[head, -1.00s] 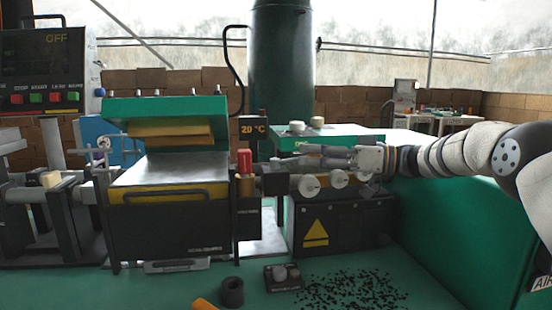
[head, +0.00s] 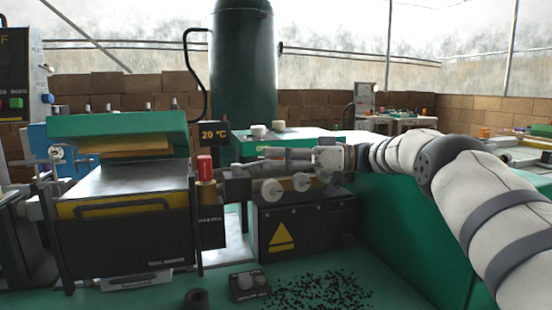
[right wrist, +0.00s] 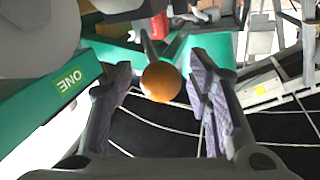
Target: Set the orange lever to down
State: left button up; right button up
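An orange ball-shaped knob (right wrist: 161,81) shows in the right wrist view, with dark rods behind it. It looks like the orange lever's end. My right gripper (right wrist: 160,105) is open, with its ridged fingers on either side of the knob and gaps showing. I cannot tell how deep the knob sits between them. In the head view my right gripper (head: 272,160) reaches left across the front of the green-topped machine (head: 300,205). The lever cannot be made out there. My left gripper is not in view.
A red-topped cylinder (head: 204,168) and a 20 °C display (head: 214,133) stand left of my right gripper. White round knobs (head: 271,190) sit just below it. A press with a green lid (head: 115,125) is at the left. Black granules (head: 320,291) lie on the green surface in front.

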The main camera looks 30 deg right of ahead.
jog(key=shift+r, duration=0.1)
notch_tip(320, 180, up, 10)
jog(key=shift+f, duration=0.1)
dwell(0.3)
jog(key=shift+c, duration=0.4)
